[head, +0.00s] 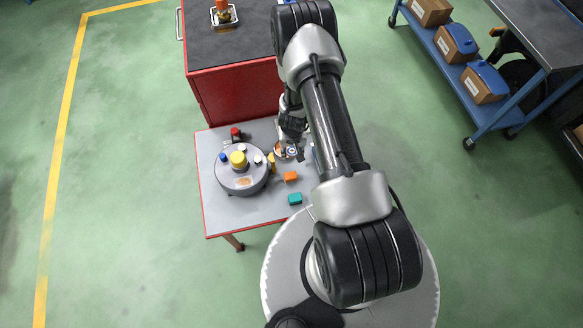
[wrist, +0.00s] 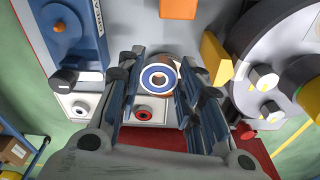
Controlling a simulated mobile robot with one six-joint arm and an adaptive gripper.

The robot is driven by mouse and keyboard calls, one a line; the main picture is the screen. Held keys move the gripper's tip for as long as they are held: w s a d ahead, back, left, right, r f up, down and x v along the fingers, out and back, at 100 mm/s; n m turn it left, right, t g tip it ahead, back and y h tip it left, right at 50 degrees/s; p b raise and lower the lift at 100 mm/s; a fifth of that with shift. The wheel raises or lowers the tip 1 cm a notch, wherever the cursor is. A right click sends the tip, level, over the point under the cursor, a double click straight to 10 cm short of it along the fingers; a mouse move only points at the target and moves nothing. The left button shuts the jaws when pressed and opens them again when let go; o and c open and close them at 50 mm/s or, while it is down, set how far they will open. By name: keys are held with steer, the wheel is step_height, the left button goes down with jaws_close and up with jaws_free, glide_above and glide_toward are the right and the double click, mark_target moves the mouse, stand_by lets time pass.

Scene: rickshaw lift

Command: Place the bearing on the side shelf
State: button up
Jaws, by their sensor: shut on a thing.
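The bearing (wrist: 158,77) is a ring with a blue band, pale metal rims and a dark bore; a copper-brown edge shows around it. It sits between the two fingers of my gripper (wrist: 159,72), which is shut on it. In the head view the bearing (head: 292,152) is small, just below my gripper (head: 288,143), over the right part of the grey, red-edged side shelf (head: 222,215). I cannot tell whether the bearing touches the shelf surface.
A grey round turntable (head: 241,181) with a yellow knob stands left of my gripper. An orange block (head: 291,176) and a teal block (head: 295,199) lie nearby. A red cabinet (head: 240,97) adjoins the shelf behind. A blue cart (head: 450,75) with boxes stands at the upper right.

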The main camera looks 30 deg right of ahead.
mark_target(292, 166)
step_height(292, 166, down, 10)
steer(key=b, duration=0.4)
steer(key=shift+b, duration=0.3)
steer(key=shift+f, duration=0.15)
steer(key=o, duration=1.1)
steer(key=shift+o, duration=0.2)
